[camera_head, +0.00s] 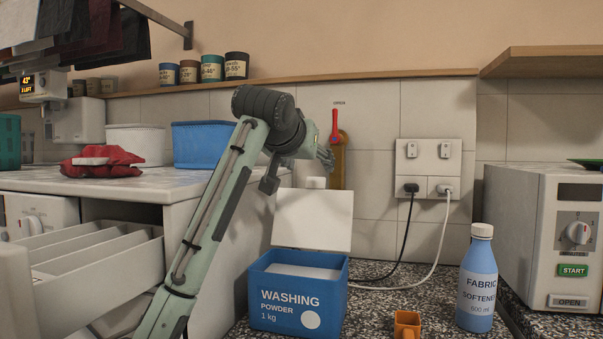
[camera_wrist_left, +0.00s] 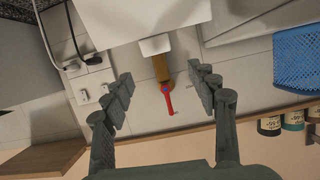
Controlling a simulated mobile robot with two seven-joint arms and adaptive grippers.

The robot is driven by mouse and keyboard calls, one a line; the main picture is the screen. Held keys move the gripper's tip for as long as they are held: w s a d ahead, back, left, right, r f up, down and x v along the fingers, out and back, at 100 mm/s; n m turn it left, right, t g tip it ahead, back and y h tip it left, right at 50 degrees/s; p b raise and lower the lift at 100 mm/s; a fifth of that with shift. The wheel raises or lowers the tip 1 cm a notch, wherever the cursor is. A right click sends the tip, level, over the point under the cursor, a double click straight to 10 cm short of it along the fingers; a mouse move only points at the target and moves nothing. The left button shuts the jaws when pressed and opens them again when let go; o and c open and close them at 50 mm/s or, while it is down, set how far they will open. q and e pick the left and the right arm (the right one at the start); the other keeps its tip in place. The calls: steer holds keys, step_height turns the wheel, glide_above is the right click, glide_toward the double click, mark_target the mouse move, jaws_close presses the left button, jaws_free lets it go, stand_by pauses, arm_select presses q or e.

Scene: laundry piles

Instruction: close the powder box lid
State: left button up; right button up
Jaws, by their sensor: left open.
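The powder box (camera_head: 298,300) is blue, labelled washing powder, and stands on the speckled counter with white powder showing inside. Its white lid (camera_head: 312,222) stands open and upright at the back, with a small tab on its top edge. My left gripper (camera_head: 326,156) is above the lid, its fingers pointing right and apart from the lid as far as I can see. In the left wrist view, the open fingers (camera_wrist_left: 163,90) are empty, with the white lid (camera_wrist_left: 130,18) and its tab beyond them. My right gripper is not in view.
A red lever (camera_head: 336,125) on a brass pipe is on the wall behind the gripper. Sockets (camera_head: 428,165) with two cables are to the right. A softener bottle (camera_head: 478,280) and an orange scoop (camera_head: 407,324) stand right of the box. An open drawer (camera_head: 100,265) is at left.

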mark_target(315, 179)
arm_select(q)
steer(key=shift+g, duration=0.3)
steer(key=x, duration=0.2)
steer(key=p+x, duration=0.1)
steer(key=x, duration=0.2)
steer(key=f+x, duration=0.1)
steer(key=x, duration=0.1)
steer(key=shift+d+f, duration=0.15)
steer(key=shift+f, duration=0.05)
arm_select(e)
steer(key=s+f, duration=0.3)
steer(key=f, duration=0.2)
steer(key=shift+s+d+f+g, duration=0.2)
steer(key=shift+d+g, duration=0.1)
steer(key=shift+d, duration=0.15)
arm_select(q)
steer(key=shift+c, duration=0.4)
jaws_close()
